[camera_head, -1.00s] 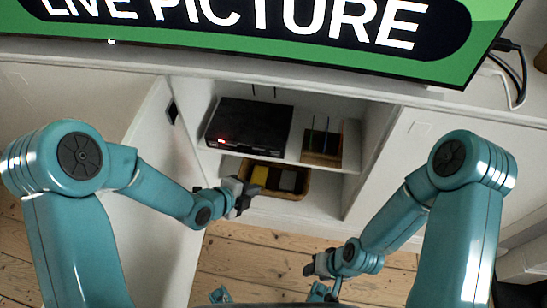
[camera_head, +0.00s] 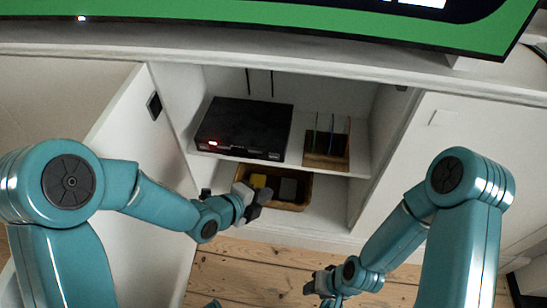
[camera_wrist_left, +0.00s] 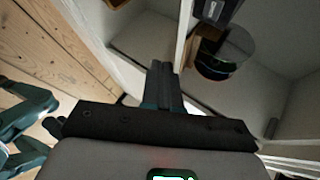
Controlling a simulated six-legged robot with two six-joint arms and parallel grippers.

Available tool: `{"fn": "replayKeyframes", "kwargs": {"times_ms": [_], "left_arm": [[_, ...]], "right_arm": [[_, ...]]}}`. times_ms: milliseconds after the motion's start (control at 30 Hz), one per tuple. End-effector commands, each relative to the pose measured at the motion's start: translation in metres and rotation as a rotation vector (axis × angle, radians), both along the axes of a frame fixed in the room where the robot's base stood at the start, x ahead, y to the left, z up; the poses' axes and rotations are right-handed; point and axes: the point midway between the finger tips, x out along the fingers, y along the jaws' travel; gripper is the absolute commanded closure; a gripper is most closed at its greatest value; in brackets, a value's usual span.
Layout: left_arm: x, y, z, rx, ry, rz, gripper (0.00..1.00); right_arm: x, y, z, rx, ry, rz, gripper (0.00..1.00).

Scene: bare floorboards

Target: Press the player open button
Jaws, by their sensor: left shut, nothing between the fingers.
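The black player (camera_head: 245,127) sits on the upper shelf of the open white cabinet, with a red light at the left of its front face. An open button cannot be made out at this size. My left gripper (camera_head: 258,200) is in front of the cabinet, below the player and before the basket, apart from the player. Its fingers are shut and empty; they also show together in the left wrist view (camera_wrist_left: 162,85). My right gripper (camera_head: 312,282) is low in front of the cabinet, over the floor; its fingers are too small to tell.
A brown basket (camera_head: 298,203) with yellow and grey items stands on the lower shelf. A wooden rack (camera_head: 327,160) with thin upright cases is right of the player. The open white door (camera_head: 130,170) stands at the left. A large screen (camera_head: 300,25) is above.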

Motion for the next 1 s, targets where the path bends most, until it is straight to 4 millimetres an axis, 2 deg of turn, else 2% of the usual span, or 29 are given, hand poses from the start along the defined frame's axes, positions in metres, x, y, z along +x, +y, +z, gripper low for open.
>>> {"fn": "replayKeyframes", "kwargs": {"times_ms": [267,633,833,1000], "left_arm": [[0.012,-0.001,0.002,0.001,0.001,0.001,1.00],[0.063,-0.011,0.003,0.001,0.001,0.001,1.00],[0.082,-0.015,0.000,-0.001,0.001,0.001,1.00],[0.089,-0.016,-0.001,0.001,0.001,0.000,1.00]], "right_arm": [[-0.001,0.001,0.007,0.000,0.002,0.004,0.57],[-0.004,0.004,0.034,0.002,0.007,0.016,0.57],[-0.004,0.004,0.030,0.003,0.007,0.017,0.57],[-0.004,0.004,0.030,0.003,0.007,0.017,0.57]]}}
